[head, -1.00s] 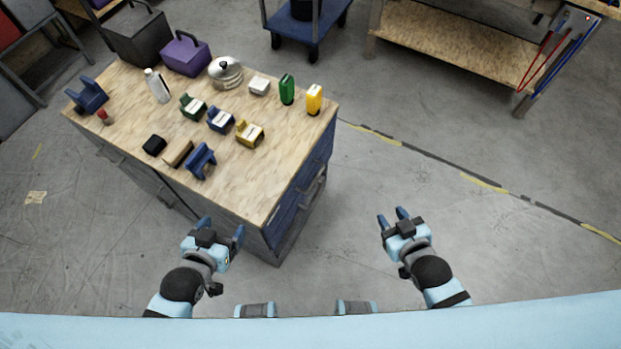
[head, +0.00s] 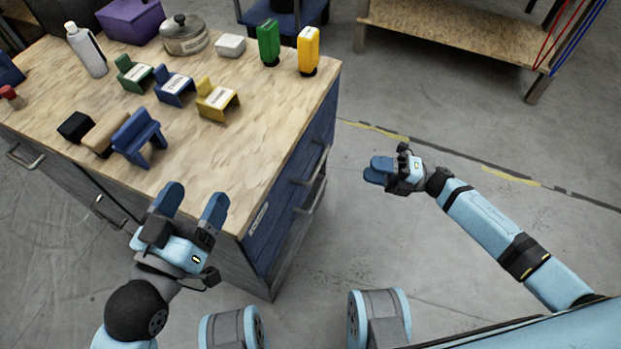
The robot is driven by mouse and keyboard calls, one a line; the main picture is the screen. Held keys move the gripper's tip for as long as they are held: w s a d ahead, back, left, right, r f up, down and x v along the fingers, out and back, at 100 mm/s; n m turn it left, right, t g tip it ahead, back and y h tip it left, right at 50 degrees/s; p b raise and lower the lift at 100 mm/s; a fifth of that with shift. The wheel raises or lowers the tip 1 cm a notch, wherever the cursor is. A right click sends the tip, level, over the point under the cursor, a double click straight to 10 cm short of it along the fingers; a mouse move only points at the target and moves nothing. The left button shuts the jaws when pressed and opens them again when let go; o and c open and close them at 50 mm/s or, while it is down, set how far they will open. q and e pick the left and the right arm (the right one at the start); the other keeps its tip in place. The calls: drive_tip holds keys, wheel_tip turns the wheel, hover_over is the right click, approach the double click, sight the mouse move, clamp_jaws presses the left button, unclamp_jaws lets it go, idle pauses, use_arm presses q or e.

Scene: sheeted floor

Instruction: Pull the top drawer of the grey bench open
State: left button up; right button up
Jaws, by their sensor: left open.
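The grey bench (head: 262,150) has a wooden top and fills the left of the head view. Its right side has blue drawer fronts, seen at a steep angle. The top drawer (head: 290,172) looks shut, with a grey bar handle (head: 318,162) near the bench top; another bar handle (head: 314,195) shows below it. My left gripper (head: 192,203) is open and empty, and appears over the bench's near edge. My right gripper (head: 377,171) is right of the handles, apart from them, fingers pointing left toward the bench. Its fingers overlap in view, so its opening is unclear.
On the bench top stand a green bottle (head: 268,43), a yellow bottle (head: 308,50), a pot (head: 184,36), a white bottle (head: 86,50) and several small holders. A wooden-topped table (head: 455,32) stands behind right. Floor right of the bench is clear.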

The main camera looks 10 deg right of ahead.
sight(319, 164)
use_arm(q)
wheel_tip(319, 164, down, 4)
drive_tip(key=g+b, duration=0.1)
drive_tip(key=b, duration=0.2)
drive_tip(key=shift+d+r, duration=0.15)
use_arm(e)
drive_tip(key=shift+n+g, duration=0.7)
drive_tip(key=shift+n, duration=0.1)
drive_tip(key=x, duration=0.4)
drive_tip(key=f+x, duration=0.1)
drive_tip(key=x, duration=0.8)
drive_tip(key=shift+w+a+f, duration=0.15)
drive_tip(key=shift+w, duration=0.15)
drive_tip(key=shift+c, duration=0.5)
clamp_jaws()
